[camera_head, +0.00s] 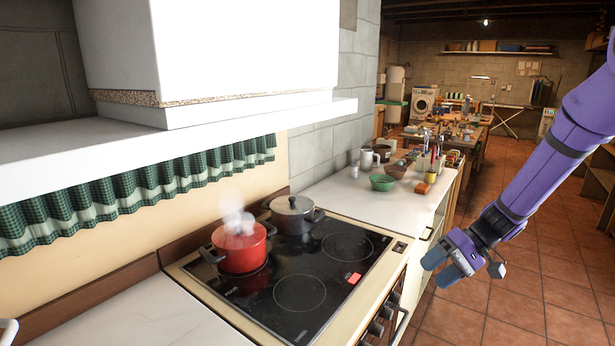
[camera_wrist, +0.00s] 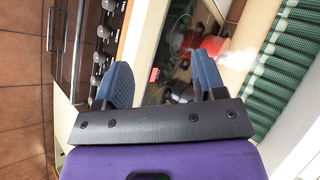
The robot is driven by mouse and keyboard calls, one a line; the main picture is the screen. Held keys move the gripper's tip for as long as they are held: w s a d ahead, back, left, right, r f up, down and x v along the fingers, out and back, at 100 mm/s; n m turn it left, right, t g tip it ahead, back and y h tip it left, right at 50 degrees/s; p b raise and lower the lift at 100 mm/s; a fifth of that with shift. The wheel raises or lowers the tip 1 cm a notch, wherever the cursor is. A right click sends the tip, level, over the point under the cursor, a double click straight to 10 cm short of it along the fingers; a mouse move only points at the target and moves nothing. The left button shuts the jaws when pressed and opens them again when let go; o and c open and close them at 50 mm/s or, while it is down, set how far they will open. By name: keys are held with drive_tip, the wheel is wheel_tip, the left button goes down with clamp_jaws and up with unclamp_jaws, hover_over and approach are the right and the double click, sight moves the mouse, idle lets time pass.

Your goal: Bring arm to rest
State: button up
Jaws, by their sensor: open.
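My gripper (camera_head: 445,263) hangs at the end of my purple arm, over the tiled floor to the right of the stove in the head view. Its two blue-grey fingers are apart in the wrist view (camera_wrist: 160,85), with nothing between them. The fingers touch nothing that I can see. In the wrist view the stove front with its knobs lies beyond the fingers, turned sideways.
A black cooktop (camera_head: 325,270) bears a steaming red pot (camera_head: 241,250) and a grey lidded pot (camera_head: 294,216). A white counter (camera_head: 345,195) with a green bowl (camera_head: 382,182) and several small items stands behind it. A white hood (camera_head: 200,115) overhangs the left. The tiled floor (camera_head: 530,300) at right is clear.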

drive_tip(key=s+d+r+m+t+h, duration=0.1)
drive_tip(key=s+r+t+h, duration=0.5)
drive_tip(key=s+r, duration=1.7)
drive_tip(key=shift+s+d+t+h, duration=0.3)
drive_tip(key=shift+s+h, duration=0.9)
drive_tip(key=shift+h, duration=0.8)
